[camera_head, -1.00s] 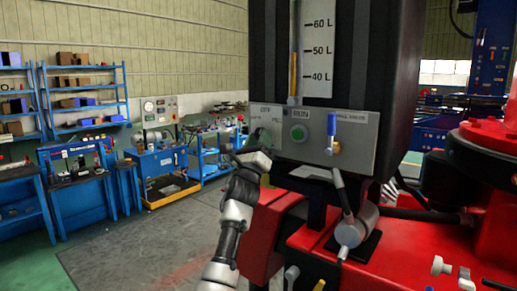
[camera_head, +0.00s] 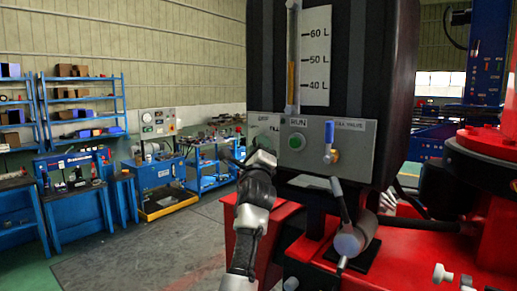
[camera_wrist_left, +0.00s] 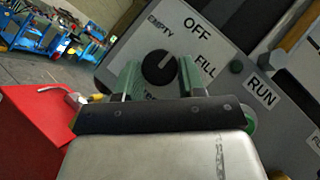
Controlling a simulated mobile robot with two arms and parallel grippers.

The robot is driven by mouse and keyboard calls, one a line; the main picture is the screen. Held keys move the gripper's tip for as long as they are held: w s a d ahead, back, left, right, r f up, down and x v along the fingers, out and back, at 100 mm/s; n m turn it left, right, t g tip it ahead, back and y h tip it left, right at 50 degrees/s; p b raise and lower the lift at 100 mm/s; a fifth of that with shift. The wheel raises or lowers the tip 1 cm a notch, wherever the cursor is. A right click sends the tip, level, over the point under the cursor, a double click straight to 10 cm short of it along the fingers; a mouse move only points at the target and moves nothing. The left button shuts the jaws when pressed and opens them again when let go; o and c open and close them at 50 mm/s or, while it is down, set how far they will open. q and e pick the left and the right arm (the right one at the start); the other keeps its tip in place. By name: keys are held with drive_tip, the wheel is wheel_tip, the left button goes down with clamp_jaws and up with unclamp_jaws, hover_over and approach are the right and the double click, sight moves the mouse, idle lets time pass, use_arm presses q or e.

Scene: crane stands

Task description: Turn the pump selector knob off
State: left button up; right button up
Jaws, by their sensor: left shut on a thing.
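The pump selector knob (camera_wrist_left: 160,69) is round and black with a white pointer mark, on a grey panel (camera_wrist_left: 233,77). In the left wrist view the mark points up and right, toward the OFF label (camera_wrist_left: 197,27); FILL (camera_wrist_left: 205,66) and EMPTY (camera_wrist_left: 160,24) are also printed around it. My left gripper (camera_wrist_left: 160,77) has its green fingers on either side of the knob, shut on it. In the head view my left gripper (camera_head: 262,158) is at the panel's lower left and hides most of the knob.
The green RUN button (camera_head: 297,141) and a blue-handled valve (camera_head: 330,137) are to the right on the panel. A lever (camera_head: 341,200) and red machine body (camera_head: 310,265) are below. Blue benches and shelves (camera_head: 85,110) stand far left, with open floor (camera_head: 150,240) between.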

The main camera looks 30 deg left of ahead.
use_arm(q)
drive_tip(key=o, duration=0.9)
drive_tip(key=b+v, duration=0.3)
drive_tip(key=v, duration=0.8)
